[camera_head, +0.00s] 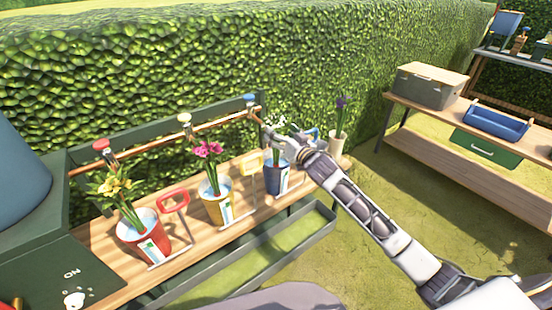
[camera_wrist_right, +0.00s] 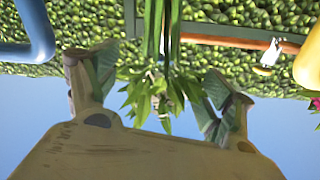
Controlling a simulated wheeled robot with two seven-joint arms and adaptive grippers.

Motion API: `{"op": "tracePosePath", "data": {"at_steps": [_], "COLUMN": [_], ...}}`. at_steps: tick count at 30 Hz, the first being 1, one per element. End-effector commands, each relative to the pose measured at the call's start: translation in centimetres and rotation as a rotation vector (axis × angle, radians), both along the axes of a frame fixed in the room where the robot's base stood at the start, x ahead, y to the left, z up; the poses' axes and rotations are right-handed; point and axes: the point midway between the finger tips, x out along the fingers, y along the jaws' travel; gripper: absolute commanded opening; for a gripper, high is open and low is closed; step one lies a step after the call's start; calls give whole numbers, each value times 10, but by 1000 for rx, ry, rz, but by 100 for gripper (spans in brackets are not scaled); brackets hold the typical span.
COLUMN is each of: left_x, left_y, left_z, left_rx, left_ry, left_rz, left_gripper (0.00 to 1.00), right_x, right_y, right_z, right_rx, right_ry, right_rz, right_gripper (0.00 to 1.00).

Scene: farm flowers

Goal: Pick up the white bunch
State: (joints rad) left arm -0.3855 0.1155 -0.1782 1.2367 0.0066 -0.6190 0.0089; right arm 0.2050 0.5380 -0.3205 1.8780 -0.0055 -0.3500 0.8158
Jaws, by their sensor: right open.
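The white bunch (camera_head: 274,121) stands in a blue bucket (camera_head: 271,181) on the wooden bench, partly hidden by my right arm. My right gripper (camera_head: 288,145) is at the bunch, above the bucket's rim. In the right wrist view, the open fingers of my right gripper (camera_wrist_right: 155,92) stand to either side of green stems and leaves (camera_wrist_right: 160,98). That view does not clearly show white blooms, and I cannot tell whether a finger touches the stems. My left gripper is not in view.
A pale pot (camera_head: 337,143) with purple flowers stands just right. Sign frames and a pipe with taps are close by.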

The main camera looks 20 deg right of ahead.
Motion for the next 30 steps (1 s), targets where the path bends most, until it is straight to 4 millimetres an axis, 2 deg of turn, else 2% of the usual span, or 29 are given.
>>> {"op": "tracePosePath", "data": {"at_steps": [12,29,30], "left_x": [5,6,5], "left_y": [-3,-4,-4], "left_z": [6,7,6], "left_rx": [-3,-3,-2], "left_ry": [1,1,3], "left_rz": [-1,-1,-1], "left_gripper": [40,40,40], "right_x": [25,26,26], "right_y": [7,7,7], "right_z": [1,0,0], "right_rx": [0,0,0], "right_ry": [0,0,0], "right_rz": [1,1,1], "right_gripper": [82,82,77]}}
